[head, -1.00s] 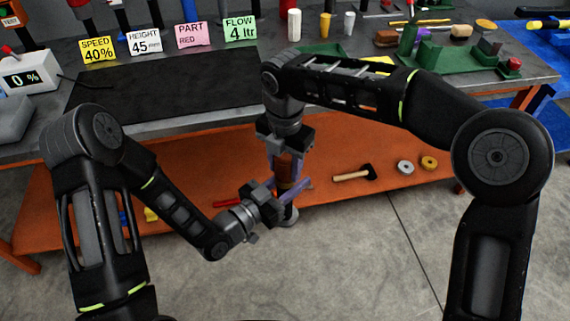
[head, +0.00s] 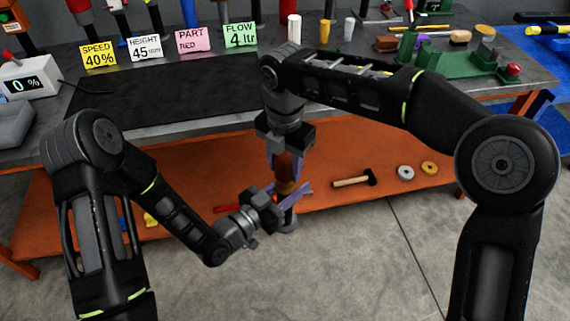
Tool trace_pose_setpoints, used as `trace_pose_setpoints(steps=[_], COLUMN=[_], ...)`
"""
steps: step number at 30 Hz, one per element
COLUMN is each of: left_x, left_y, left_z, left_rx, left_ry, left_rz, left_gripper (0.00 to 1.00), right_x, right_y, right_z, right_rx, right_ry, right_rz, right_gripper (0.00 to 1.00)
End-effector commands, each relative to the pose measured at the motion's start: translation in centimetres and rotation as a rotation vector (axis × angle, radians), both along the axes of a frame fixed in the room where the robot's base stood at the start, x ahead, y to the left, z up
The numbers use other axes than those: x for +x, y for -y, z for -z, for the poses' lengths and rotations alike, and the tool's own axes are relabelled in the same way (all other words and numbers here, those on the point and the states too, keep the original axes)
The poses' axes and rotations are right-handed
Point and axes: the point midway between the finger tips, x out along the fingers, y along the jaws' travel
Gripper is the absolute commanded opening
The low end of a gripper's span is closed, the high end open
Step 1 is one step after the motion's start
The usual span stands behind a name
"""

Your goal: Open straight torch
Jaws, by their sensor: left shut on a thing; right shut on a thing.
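The straight torch (head: 287,167) stands roughly upright between my two grippers, in front of the bench. It has a brown-orange body and a dark lower part with a wide grey end (head: 287,226). My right gripper (head: 286,157) comes from above, its purple fingers shut around the upper body. My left gripper (head: 288,194) comes from the lower left and is shut on the torch lower down. The fingers hide parts of the torch, and its top is hidden behind the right gripper. I cannot tell whether its parts are separated.
An orange lower shelf (head: 200,180) lies behind the torch. It carries a hammer (head: 354,180), a grey ring (head: 405,172) and a yellow ring (head: 429,168). The bench top (head: 160,95) has a clear dark mat area. Grey floor (head: 350,270) is free in front.

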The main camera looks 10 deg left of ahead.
Motion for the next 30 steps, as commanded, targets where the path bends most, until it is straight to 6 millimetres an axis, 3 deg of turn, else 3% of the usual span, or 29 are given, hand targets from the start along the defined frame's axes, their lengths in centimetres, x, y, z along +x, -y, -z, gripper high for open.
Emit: trace_pose_setpoints(steps=[5,14,25,30], left_x=[0.0,0.0,0.1,1.0], left_y=[0.0,0.0,0.0,-0.7], left_z=[-0.2,-0.2,-0.3,-0.5], left_rx=[-0.002,-0.002,-0.003,0.003], left_ry=[0.004,0.004,0.007,0.008], left_rz=[0.001,0.001,-0.002,-0.038], left_gripper=[0.0,0.0,0.0,0.0], right_x=[0.1,0.1,0.1,0.7], right_y=[0.0,0.0,0.1,1.4], right_z=[-0.7,-3.9,-4.0,-3.5], right_rx=[0.001,0.001,0.001,0.0], right_ry=[0.002,0.003,0.0,0.0], right_rz=[0.001,0.0,0.012,0.145], right_gripper=[0.0,0.0,0.0,0.0])
